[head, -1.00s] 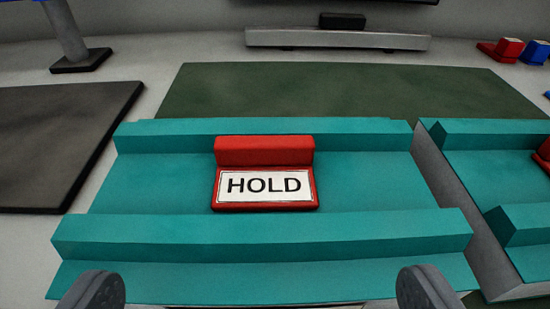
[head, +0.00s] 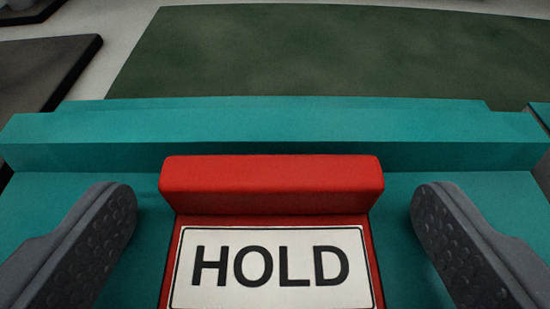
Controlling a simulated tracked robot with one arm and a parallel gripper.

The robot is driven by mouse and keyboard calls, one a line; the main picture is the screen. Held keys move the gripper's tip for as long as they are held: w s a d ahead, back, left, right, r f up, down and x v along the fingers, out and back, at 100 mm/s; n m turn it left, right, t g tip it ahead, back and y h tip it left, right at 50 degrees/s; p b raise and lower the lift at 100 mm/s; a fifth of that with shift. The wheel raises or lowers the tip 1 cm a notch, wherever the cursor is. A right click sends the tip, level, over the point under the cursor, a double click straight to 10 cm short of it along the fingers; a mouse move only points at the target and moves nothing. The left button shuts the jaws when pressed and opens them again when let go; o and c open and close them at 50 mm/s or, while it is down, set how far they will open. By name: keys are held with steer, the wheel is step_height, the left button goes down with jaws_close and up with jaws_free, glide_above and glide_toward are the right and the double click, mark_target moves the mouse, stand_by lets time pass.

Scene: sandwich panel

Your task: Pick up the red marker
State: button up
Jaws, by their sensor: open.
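The red marker (head: 272,184) sits in the teal tray (head: 270,118). It has a raised red block at the back and a white plate reading "HOLD" in front. The plate's lower edge is cut off by the frame. My gripper (head: 274,215) is open, with one grey finger to the left of the marker and one to the right. Teal floor shows between each finger and the marker in the picture, and nothing is held.
The tray's raised back wall runs just behind the marker. A dark green mat (head: 330,55) lies beyond the tray. A dark grey slab (head: 40,70) is at the upper left. Part of another teal piece shows at the right edge.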

mark_target(272, 279)
steer(key=shift+c, duration=0.3)
steer(key=c, duration=1)
steer(key=shift+r+p, duration=0.4)
steer(key=shift+r, duration=1.1)
steer(key=shift+s+a+r, duration=0.1)
steer(key=shift+r, duration=0.25)
steer(key=shift+s+d+r+b, duration=0.2)
steer(key=shift+s+d, duration=0.1)
steer(key=shift+s, duration=2.3)
steer(key=shift+s+d+r+b, duration=0.2)
steer(key=shift+s+d, duration=0.15)
steer(key=shift+s, duration=2.25)
steer(key=shift+s+d+r+b, duration=0.2)
steer(key=shift+s+d, duration=0.1)
steer(key=shift+s, duration=2.3)
